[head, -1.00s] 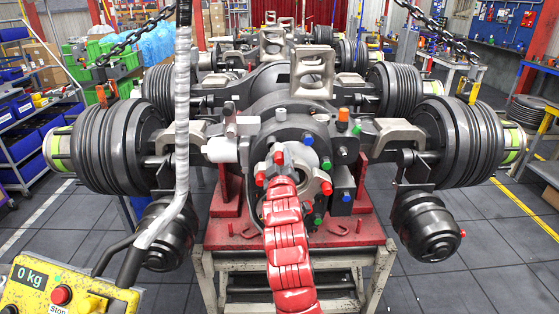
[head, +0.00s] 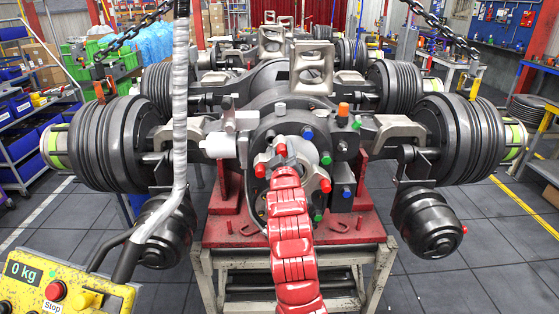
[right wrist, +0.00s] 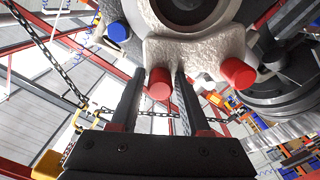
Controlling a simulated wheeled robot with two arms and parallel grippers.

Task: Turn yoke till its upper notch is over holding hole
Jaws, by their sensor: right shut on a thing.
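The yoke (head: 308,174) is a pale metal flange with red caps on the nose of the axle housing. In the right wrist view the yoke (right wrist: 215,52) fills the top, with one red cap (right wrist: 159,84) between my fingers and another (right wrist: 238,72) to the right. My right gripper (head: 281,163) is shut on the yoke at its upper left, its dark fingers (right wrist: 155,76) on both sides of the red cap. My red right arm covers the yoke's lower left. I cannot make out the upper notch or the holding hole. My left gripper is out of view.
Blue (head: 307,132), green and orange (head: 343,109) caps stand out around the yoke. Large wheel hubs (head: 120,145) flank it. The axle rests on a red stand (head: 225,232). A yellow hoist control (head: 62,285) and its pole are at the left.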

